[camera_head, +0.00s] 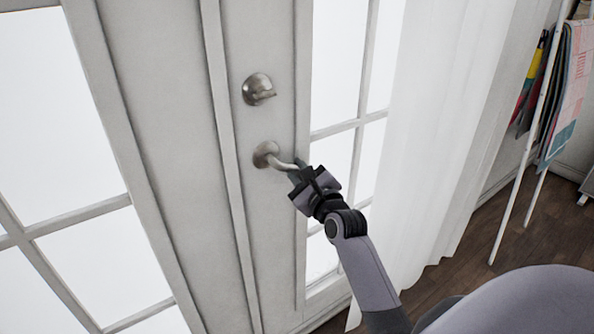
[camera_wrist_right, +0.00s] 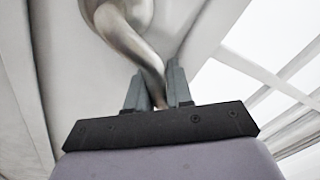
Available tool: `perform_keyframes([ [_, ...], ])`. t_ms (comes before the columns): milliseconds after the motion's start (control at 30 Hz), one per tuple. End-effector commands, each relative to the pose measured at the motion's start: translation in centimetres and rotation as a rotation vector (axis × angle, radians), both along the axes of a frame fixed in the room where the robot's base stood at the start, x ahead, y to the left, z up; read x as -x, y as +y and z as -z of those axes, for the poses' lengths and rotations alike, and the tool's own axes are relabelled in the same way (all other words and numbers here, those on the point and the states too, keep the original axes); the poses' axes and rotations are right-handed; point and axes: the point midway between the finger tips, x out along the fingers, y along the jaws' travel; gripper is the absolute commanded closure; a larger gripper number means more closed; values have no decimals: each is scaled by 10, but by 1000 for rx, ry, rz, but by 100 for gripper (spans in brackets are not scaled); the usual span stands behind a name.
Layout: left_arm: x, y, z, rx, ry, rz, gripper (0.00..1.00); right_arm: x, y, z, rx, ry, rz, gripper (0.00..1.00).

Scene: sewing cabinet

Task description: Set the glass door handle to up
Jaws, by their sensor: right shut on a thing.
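The glass door handle (camera_head: 281,162) is a brushed metal lever on a round base, on the white frame of the glass door (camera_head: 258,235). The lever points right and slightly down in the head view. My right gripper (camera_head: 298,168) is shut on the lever's free end. In the right wrist view the handle (camera_wrist_right: 133,42) curves down between the two grey fingers of the gripper (camera_wrist_right: 158,92); the lever's tip is partly hidden between them. My left gripper is not in view.
A round metal deadbolt (camera_head: 257,89) sits above the handle. A white curtain (camera_head: 435,130) hangs just right of the door. A rack with hanging cloths (camera_head: 570,85) leans farther right. Bare wooden floor (camera_head: 540,235) shows at right.

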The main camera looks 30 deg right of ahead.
Motion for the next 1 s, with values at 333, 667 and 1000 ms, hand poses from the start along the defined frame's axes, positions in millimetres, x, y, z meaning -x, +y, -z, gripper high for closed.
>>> perform_keyframes([
  [333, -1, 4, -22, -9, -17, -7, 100, 0, -10, -21, 258, -3, 3, 100],
  [667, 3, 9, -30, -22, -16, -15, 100, 0, -14, -36, 493, -5, 3, 100],
  [1000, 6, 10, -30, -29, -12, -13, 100, 0, -14, -43, 611, -7, 3, 100],
])
